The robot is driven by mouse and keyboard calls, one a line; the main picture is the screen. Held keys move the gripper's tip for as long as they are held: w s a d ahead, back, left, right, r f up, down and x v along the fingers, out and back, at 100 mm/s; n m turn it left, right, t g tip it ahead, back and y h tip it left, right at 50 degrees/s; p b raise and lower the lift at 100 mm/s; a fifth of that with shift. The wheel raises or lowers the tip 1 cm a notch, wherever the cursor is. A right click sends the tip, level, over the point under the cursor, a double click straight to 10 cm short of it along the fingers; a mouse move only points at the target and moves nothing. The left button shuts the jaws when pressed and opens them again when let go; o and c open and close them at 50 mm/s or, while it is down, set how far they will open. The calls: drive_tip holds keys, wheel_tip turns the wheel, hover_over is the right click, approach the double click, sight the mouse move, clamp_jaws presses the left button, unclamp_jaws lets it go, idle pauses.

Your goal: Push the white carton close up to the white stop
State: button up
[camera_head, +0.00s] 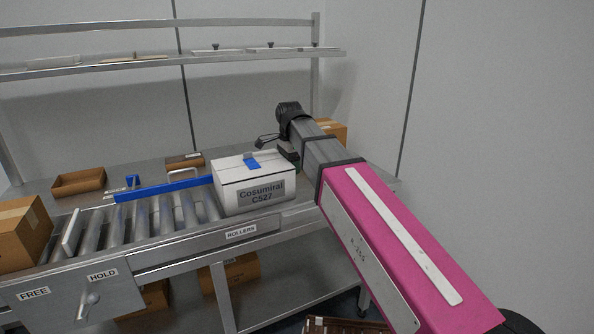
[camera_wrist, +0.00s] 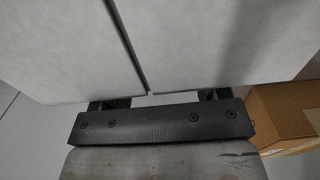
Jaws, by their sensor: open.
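The white carton (camera_head: 253,190), marked "Cosumiral C527", sits upright at the right end of the rollers with blue tape on top. The white stop (camera_head: 71,232) is an upright plate across the rollers at the left, with a long stretch of bare rollers between it and the carton. My gripper (camera_head: 284,150) is at the carton's right rear; the carton and my arm partly hide it. In the wrist view, the carton's pale face (camera_wrist: 160,45) with a dark seam fills the area ahead of my open gripper (camera_wrist: 163,99). I cannot tell whether they touch.
A blue rail (camera_head: 160,188) runs behind the rollers. A brown carton (camera_head: 22,232) stands left of the stop. Another brown box (camera_head: 333,131) is behind my arm. A lever (camera_head: 91,300) hangs by the FREE and HOLD labels. An open tray (camera_head: 79,182) lies behind.

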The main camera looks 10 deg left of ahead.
sight(219, 168)
drive_tip(key=shift+s+a, duration=0.4)
drive_tip(key=shift+a, duration=0.3)
drive_tip(key=shift+s+a, duration=0.35)
drive_tip(key=shift+a, duration=0.4)
drive_tip(key=shift+s+a, duration=0.9)
drive_tip(key=shift+a, duration=0.5)
drive_tip(key=shift+s+a, duration=0.85)
drive_tip(key=shift+a, duration=0.5)
drive_tip(key=shift+s+a, duration=0.9)
drive_tip(key=shift+a, duration=0.5)
drive_tip(key=shift+s+a, duration=0.9)
drive_tip(key=shift+a, duration=0.5)
drive_tip(key=shift+s+a, duration=0.85)
drive_tip(key=shift+a, duration=0.6)
drive_tip(key=shift+s+a, duration=0.9)
drive_tip(key=shift+a, duration=0.6)
